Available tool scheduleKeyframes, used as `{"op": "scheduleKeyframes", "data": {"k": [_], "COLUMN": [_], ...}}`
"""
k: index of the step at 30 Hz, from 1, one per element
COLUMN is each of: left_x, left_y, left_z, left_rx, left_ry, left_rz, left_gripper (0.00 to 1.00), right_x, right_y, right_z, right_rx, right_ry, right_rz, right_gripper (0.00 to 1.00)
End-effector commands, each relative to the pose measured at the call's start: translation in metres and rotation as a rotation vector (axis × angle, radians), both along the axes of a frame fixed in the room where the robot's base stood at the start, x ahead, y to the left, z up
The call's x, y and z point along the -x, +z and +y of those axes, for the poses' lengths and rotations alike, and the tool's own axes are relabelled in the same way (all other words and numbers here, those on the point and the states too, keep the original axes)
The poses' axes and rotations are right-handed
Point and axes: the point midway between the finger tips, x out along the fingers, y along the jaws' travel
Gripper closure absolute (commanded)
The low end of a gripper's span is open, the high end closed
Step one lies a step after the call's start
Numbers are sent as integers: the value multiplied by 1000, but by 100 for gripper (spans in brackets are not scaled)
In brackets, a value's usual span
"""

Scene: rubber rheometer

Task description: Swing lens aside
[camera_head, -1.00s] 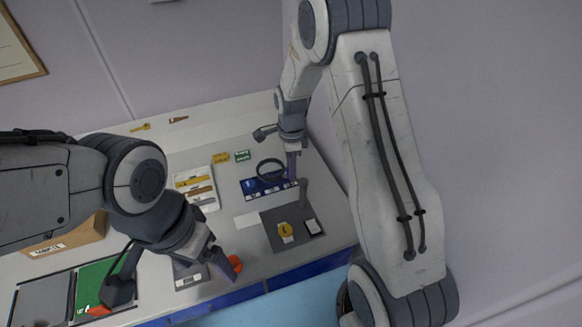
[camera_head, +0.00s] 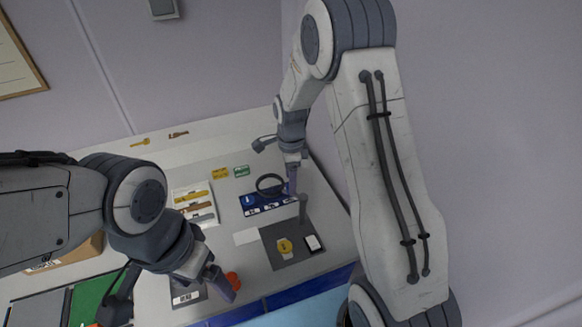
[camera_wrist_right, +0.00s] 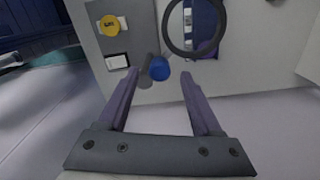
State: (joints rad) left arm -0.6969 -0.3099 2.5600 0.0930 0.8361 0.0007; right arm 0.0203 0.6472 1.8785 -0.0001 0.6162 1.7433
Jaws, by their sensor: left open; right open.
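The lens is a dark ring (camera_head: 270,184) over the blue strip at the back right of the bench. It also shows in the right wrist view as a ring (camera_wrist_right: 167,32) at the top. A grey post (camera_head: 303,208) stands beside it, and a blue knob (camera_wrist_right: 159,68) shows near the post in the wrist view. My right gripper (camera_wrist_right: 158,82) is open, with the blue knob seen between its fingertips; I cannot tell whether they touch it. In the head view my right gripper (camera_head: 291,180) is just right of the ring. My left gripper (camera_head: 225,287) is open near the front edge.
A dark grey mat (camera_head: 272,233) in front of the post holds a yellow piece (camera_head: 285,246) and a white-faced block (camera_head: 314,243). An orange object (camera_head: 233,280) is close to my left gripper. A white tray (camera_head: 180,192) with coloured strips lies left of the lens.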

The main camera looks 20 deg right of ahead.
Motion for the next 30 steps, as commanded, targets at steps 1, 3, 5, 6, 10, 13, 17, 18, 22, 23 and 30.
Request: {"op": "scheduleKeyframes", "data": {"k": [1, 3, 5, 6, 10, 13, 17, 18, 22, 23, 30], "left_x": [0, 0, 0, 0, 0, 0, 0, 0, 0, 0, 0], "left_y": [-6, -10, -13, -15, -20, -22, -23, -23, -22, -22, -22], "left_z": [0, 0, 0, 0, 0, 0, 0, 0, 0, 0, 0], "left_rx": [0, 0, 0, 0, 0, 0, 0, 0, 0, 0, 0], "left_ry": [1, 1, 2, 2, 3, 2, 2, 2, 2, 2, 2], "left_rz": [0, 0, 0, 0, 0, 0, 0, 0, 0, 0, 0], "left_gripper": [13, 13, 13, 13, 13, 13, 13, 13, 13, 13, 13], "right_x": [-1, -2, -2, -2, -1, -1, -1, 0, 0, 0, 0], "right_y": [8, 22, 35, 43, 67, 79, 87, 88, 89, 89, 89], "right_z": [0, 0, 0, 0, 0, 0, 0, 0, 0, 0, 0], "right_rx": [0, 1, 0, 0, 1, 0, 0, 0, 0, 0, 0], "right_ry": [0, 0, 0, 0, 0, 0, 0, 0, 0, 0, 0], "right_rz": [-7, -9, -10, -10, -8, -6, -4, -2, -1, -2, -2], "right_gripper": [34, 34, 34, 34, 34, 34, 34, 34, 34, 34, 34]}}
